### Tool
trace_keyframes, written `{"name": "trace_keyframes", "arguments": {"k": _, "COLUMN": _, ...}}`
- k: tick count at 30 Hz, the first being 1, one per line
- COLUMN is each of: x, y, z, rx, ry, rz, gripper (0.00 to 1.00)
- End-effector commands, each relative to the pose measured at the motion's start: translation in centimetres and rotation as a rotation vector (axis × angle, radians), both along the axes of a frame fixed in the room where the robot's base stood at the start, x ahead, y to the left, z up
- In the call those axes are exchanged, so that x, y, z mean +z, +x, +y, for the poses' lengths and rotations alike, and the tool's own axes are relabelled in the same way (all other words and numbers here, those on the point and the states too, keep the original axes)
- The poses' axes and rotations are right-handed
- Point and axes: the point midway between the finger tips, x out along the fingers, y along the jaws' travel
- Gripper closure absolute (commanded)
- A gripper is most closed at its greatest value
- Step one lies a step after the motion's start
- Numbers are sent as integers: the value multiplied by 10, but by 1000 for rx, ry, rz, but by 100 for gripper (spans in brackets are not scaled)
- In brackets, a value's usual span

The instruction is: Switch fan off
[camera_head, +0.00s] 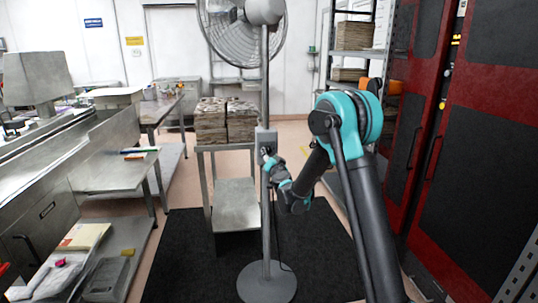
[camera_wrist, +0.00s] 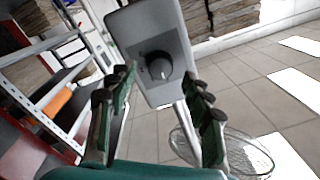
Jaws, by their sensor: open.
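The standing fan (camera_head: 265,190) has a grey pole on a round base, with its caged head at the top of the head view. A grey control box (camera_head: 266,138) sits midway up the pole. In the wrist view the control box (camera_wrist: 150,28) is close ahead and carries a dark round knob (camera_wrist: 159,66) with a lighter pointer ridge. My gripper (camera_wrist: 160,100) is open, its fingers on either side of and below the knob, with nothing between them. Whether a finger touches the box cannot be told. In the head view my gripper (camera_head: 268,160) is just beside the box.
A metal table (camera_head: 236,205) with stacked brown moulds (camera_head: 211,120) stands behind the pole. Red and black cabinets (camera_head: 470,150) line the right side. Steel work benches (camera_head: 110,172) stand at left. A black mat (camera_head: 180,260) covers the floor under the fan.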

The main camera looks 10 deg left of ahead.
Motion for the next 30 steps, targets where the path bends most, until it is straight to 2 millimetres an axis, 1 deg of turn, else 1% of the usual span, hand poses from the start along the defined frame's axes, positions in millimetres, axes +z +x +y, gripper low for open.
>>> {"name": "trace_keyframes", "arguments": {"k": 1, "x": 0, "y": -11, "z": -3, "rx": 0, "ry": 0, "rz": 0, "gripper": 50}}
{"name": "trace_keyframes", "arguments": {"k": 6, "x": -1, "y": -45, "z": -14, "rx": 1, "ry": 0, "rz": -1, "gripper": 50}}
{"name": "trace_keyframes", "arguments": {"k": 12, "x": -3, "y": -75, "z": -24, "rx": 1, "ry": 0, "rz": 0, "gripper": 50}}
{"name": "trace_keyframes", "arguments": {"k": 18, "x": -3, "y": -88, "z": -28, "rx": 1, "ry": 0, "rz": 0, "gripper": 50}}
{"name": "trace_keyframes", "arguments": {"k": 27, "x": -3, "y": -89, "z": -29, "rx": 1, "ry": 0, "rz": 0, "gripper": 50}}
{"name": "trace_keyframes", "arguments": {"k": 30, "x": -1, "y": -92, "z": -31, "rx": 9, "ry": -7, "rz": -1, "gripper": 50}}
